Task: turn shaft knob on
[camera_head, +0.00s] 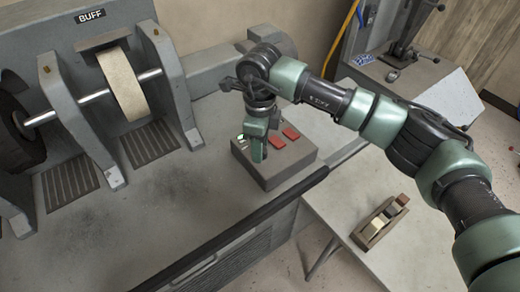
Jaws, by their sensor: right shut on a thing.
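A grey control box (285,172) sits at the right end of the grey machine bench. Two red switches, a nearer one (277,141) and a farther one (291,133), are on its top. A small green light (241,137) glows at its left. My right gripper (258,152) points down at the left part of the box top, beside the red switches. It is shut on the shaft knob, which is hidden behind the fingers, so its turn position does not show. My left gripper is out of view.
A white buffing wheel (124,84) and a dark wheel (18,135) are on a shaft at left, between grey brackets. A side table (400,240) at right holds a small wooden tray (366,236). The bench front (110,225) is clear.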

